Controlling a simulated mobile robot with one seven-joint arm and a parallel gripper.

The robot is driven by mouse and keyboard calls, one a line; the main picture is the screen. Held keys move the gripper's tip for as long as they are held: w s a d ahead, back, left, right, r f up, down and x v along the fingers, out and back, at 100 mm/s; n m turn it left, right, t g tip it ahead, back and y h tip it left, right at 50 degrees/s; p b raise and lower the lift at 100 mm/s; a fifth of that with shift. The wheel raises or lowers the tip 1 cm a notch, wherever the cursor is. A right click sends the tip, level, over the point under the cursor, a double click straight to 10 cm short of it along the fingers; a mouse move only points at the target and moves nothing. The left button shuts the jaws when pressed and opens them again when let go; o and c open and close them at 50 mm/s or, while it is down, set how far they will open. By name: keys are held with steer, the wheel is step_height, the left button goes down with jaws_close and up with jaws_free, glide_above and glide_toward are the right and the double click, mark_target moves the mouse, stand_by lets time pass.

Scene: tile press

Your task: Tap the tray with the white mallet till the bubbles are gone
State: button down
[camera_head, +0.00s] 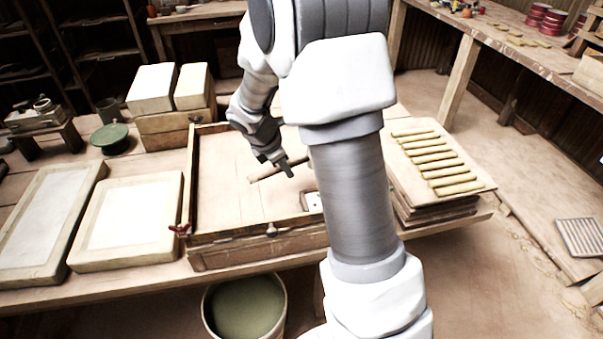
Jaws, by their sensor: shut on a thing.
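My gripper (284,168) is shut on a thin brown handle (263,175) that lies nearly level above the wooden-framed tray; I take it for the mallet's. The handle's right end runs up to my arm, and no mallet head can be made out for certain. The tray (191,185) is a wide wooden frame with a pale, flat inside. My arm covers its right part. A small white piece with dark spots (313,202) shows low in the tray beside my arm; I cannot tell what it is. No bubbles can be made out at this size.
Two pale slabs (80,245) lie left of the tray. White blocks on a wooden box (165,124) and a green round lid (110,135) stand behind. A board with several tan strips (410,178) is at right. A bucket of green liquid (281,307) stands below the front edge.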

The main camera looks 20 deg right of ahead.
mark_target(289, 187)
stand_by(0.4)
step_height(289, 187, down, 5)
steer(key=b, duration=0.4)
steer(key=shift+f, duration=0.1)
step_height(289, 187, up, 5)
steer(key=p, duration=0.5)
steer(key=shift+f+b, duration=0.1)
steer(key=shift+b, duration=0.2)
step_height(289, 187, down, 6)
steer(key=b, duration=0.4)
steer(key=shift+r, duration=0.25)
steer(key=shift+r+p, duration=0.4)
steer(key=shift+r, duration=0.2)
step_height(289, 187, up, 5)
steer(key=p, duration=0.4)
steer(key=shift+f, duration=0.35)
